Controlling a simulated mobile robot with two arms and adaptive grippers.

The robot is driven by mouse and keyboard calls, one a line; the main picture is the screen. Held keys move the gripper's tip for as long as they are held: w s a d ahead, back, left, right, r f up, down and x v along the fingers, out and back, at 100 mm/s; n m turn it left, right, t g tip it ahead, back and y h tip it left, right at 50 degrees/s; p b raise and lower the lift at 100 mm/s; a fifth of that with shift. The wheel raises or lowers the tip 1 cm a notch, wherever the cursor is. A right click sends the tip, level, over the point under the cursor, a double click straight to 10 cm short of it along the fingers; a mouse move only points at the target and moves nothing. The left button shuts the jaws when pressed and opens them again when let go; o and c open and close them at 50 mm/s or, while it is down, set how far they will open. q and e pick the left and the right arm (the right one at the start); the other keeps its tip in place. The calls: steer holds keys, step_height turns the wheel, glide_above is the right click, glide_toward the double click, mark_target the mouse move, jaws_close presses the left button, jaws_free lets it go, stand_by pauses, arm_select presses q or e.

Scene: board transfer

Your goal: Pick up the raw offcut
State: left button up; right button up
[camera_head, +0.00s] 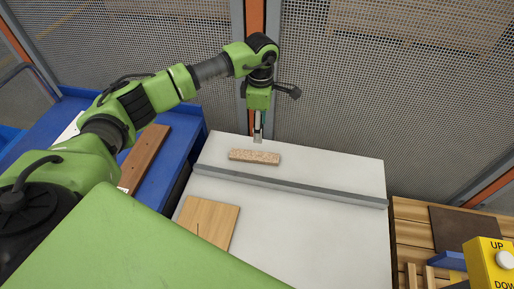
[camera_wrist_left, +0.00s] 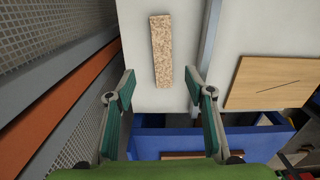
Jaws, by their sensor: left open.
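The raw offcut (camera_head: 254,157) is a short, speckled tan chipboard strip lying flat on the white table, behind the grey rail. In the left wrist view the offcut (camera_wrist_left: 161,48) lies ahead of the fingers, its near end between the tips in the picture. My left gripper (camera_head: 258,138) points down near the table's back edge, just behind the offcut. The left gripper (camera_wrist_left: 160,74) is open and empty, with a finger on each side. It looks apart from the offcut; its exact height is hard to tell. My right gripper is not in view.
A grey rail (camera_head: 290,184) crosses the white table (camera_head: 330,225). A light wood board (camera_head: 208,222) with a dark line lies in front of it. A blue table (camera_head: 180,165) at left holds a brown plank (camera_head: 145,155). Mesh fencing (camera_head: 400,80) stands close behind.

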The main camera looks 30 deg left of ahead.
arm_select(q)
steer(key=b, duration=0.3)
glide_above(259, 156)
step_height(259, 156, down, 5)
steer(key=shift+r, duration=0.1)
step_height(259, 156, down, 4)
steer(key=shift+w+r+b, duration=0.15)
steer(key=shift+r+b, duration=0.1)
steer(key=shift+b, duration=0.55)
steer(key=shift+f, duration=0.5)
step_height(259, 156, down, 4)
steer(key=b, duration=0.2)
steer(key=shift+r+b, duration=0.1)
steer(key=shift+b, duration=0.25)
steer(key=shift+f, duration=0.2)
steer(key=shift+r, duration=0.1)
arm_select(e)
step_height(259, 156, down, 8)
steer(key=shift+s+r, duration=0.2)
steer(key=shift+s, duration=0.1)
arm_select(q)
steer(key=c, duration=1.2)
